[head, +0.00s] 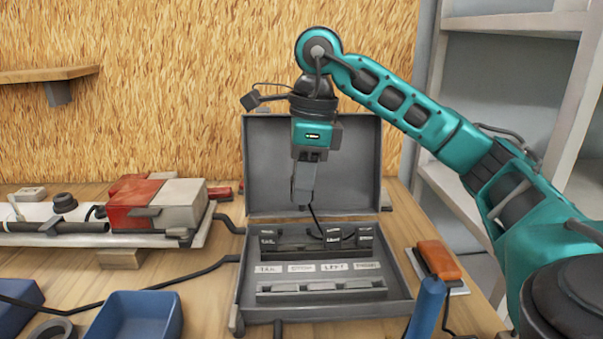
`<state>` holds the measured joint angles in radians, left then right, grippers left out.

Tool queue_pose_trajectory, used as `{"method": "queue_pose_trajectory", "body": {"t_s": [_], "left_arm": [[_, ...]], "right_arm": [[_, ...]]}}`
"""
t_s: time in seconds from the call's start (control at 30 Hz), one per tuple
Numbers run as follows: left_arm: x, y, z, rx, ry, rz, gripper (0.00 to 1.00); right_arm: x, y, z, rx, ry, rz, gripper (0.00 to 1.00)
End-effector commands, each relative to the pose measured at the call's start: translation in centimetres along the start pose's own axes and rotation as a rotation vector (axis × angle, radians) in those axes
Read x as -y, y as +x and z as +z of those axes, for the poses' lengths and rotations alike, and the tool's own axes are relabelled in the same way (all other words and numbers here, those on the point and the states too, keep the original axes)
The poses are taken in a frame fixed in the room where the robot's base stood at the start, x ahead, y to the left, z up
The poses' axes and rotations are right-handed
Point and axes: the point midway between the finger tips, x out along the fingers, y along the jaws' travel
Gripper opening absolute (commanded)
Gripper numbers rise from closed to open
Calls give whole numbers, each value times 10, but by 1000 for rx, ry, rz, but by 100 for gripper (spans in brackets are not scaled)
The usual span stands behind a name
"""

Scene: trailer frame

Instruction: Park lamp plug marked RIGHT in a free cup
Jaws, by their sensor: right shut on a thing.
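My right gripper (303,192) points down over the open grey case (240,285), in front of its raised lid. It is shut on a small dark plug (303,207), mostly hidden by the fingers; no marking on it can be read. A thin black cable hangs from there into the case. Inside, several dark blocks with small labels stand in a back row (315,240). In front is a strip of white labels (318,267); one seems to read LEFT. A grey bar (320,288) lies nearer. Which cups are free cannot be told. My left gripper is out of view.
An orange lamp (438,258) lies right of the case, with a blue cylinder (426,308) in front. A red and white lamp (155,203) sits on a board at left. A blue tray (135,315) and black cables lie front left. Shelving stands at right.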

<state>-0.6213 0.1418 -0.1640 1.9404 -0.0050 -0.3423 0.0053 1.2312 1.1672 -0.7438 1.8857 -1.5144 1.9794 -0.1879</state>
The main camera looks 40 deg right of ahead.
Motion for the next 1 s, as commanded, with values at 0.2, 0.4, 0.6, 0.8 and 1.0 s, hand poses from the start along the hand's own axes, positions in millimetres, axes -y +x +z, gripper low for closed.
{"method": "queue_pose_trajectory", "body": {"t_s": [0.2,0.4,0.6,0.8,1.0], "left_arm": [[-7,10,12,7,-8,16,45],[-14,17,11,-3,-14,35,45],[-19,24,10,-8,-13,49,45],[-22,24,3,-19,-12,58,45],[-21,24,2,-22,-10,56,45]], "right_arm": [[-17,25,-3,0,-2,0,1],[-32,43,-6,-1,-1,0,1],[-46,58,-7,0,-1,-1,1],[-49,59,-7,1,1,0,1],[-49,59,-7,0,1,0,1]]}}
